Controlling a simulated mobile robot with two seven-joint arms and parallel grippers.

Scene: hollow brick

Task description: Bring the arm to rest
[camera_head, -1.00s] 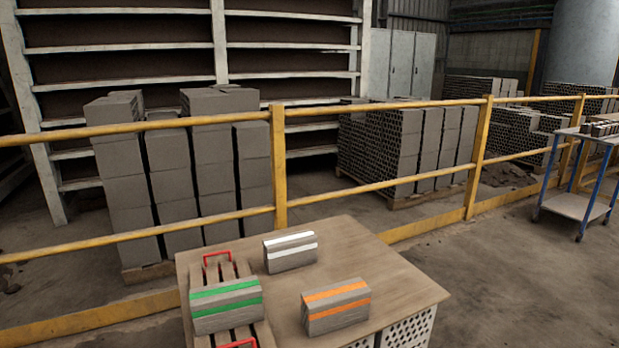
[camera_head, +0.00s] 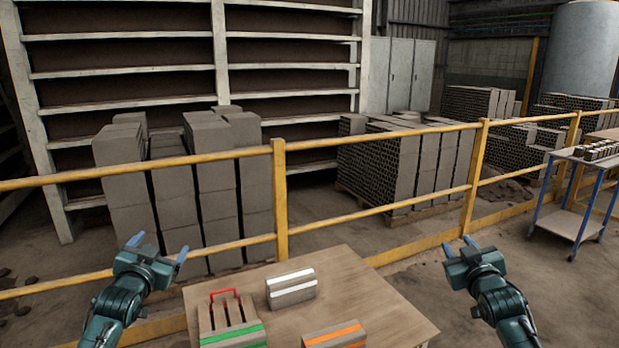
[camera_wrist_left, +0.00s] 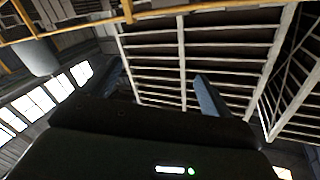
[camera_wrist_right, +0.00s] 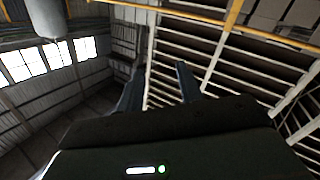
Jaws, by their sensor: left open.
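My left gripper (camera_head: 157,258) is raised at the left of the wooden table (camera_head: 377,302). Its two blue fingers are apart and nothing is between them. My right gripper (camera_head: 457,247) is raised at the right of the table, also with its fingers apart and empty. A finger of the left gripper shows in the left wrist view (camera_wrist_left: 207,97), and two spread fingers show in the right wrist view (camera_wrist_right: 157,88). Both grippers are clear of the bricks.
A yellow railing (camera_head: 279,200) runs behind. A blue-legged cart (camera_head: 565,222) stands at right.

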